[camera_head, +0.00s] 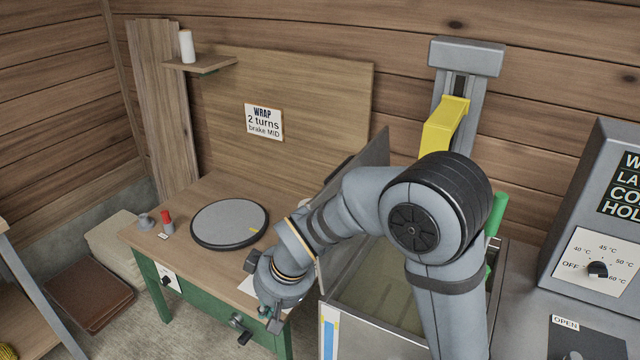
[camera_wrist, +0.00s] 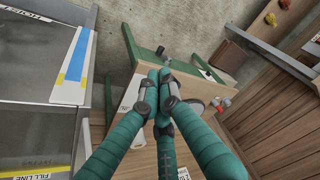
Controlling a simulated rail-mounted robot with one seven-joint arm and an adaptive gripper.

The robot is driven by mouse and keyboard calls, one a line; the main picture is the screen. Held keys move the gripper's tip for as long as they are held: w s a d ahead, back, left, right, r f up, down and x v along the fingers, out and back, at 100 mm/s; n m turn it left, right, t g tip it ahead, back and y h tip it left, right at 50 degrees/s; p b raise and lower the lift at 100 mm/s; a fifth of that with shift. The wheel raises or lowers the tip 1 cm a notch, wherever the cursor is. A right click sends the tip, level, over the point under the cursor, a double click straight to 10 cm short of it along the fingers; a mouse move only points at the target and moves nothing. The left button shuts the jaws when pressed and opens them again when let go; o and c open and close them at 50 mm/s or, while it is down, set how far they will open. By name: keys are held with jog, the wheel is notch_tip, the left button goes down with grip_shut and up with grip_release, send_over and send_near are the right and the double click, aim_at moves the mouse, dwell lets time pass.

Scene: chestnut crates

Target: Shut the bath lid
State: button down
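The bath (camera_head: 352,338) is a grey metal tank in the middle right of the head view, with murky liquid inside. Its lid looks to be the flat grey panel (camera_head: 372,157) standing raised along the tank's left side; my arm covers much of it. In the wrist view the tank's side (camera_wrist: 40,125) is at the left, with a fill-line label. My gripper (camera_head: 268,318) hangs by the table's front right edge, left of the tank and apart from the lid. Its teal fingers (camera_wrist: 163,82) are drawn together in the wrist view, with nothing seen between them.
A green-framed wooden table (camera_head: 190,190) with a round turntable (camera_head: 229,222) stands left of the tank. A yellow hoist part (camera_head: 445,125) is on the column behind. A grey control box with a temperature dial (camera_head: 598,269) stands at the right. A wall sign (camera_head: 263,122) hangs behind the table.

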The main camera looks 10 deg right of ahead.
jog(key=w+r+m+p, duration=0.1)
jog(key=w+r+p, duration=0.6)
jog(key=r, duration=0.5)
jog(key=w+d+r+m+t+h+p, duration=0.1)
jog(key=w+d+r+p, duration=0.55)
jog(key=r, duration=0.35)
jog(key=w+d+r+h+p, duration=0.1)
jog(key=w+d+r+p, duration=0.5)
jog(key=w+r, duration=0.25)
jog(key=s+r+n+g, duration=0.2)
jog(key=s+n+g, duration=0.1)
jog(key=s+n, duration=0.3)
notch_tip(320, 180, down, 9)
jog(key=s+p, duration=0.1)
jog(key=shift+s+d+y, duration=0.35)
jog(key=shift+d+y, duration=0.05)
jog(key=shift+f, duration=0.1)
